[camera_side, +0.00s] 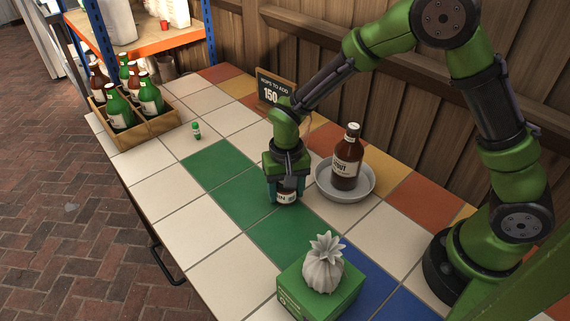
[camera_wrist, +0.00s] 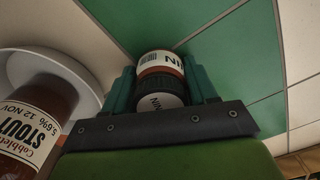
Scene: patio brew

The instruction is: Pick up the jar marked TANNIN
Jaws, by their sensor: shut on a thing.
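The jar (camera_side: 287,196) is a small dark jar with a white label, of which the letters "NIN" can be read in the wrist view (camera_wrist: 160,64). It stands upright on, or just above, the green tiles, and I cannot tell which. My gripper (camera_side: 287,188) points down over the jar with a finger on each side. In the wrist view my gripper (camera_wrist: 167,85) is shut on the jar, with the lid close under the palm. The fingers hide part of the jar's sides.
A brown stout bottle (camera_side: 347,160) stands in a grey dish (camera_side: 366,188) close to the right of my gripper.

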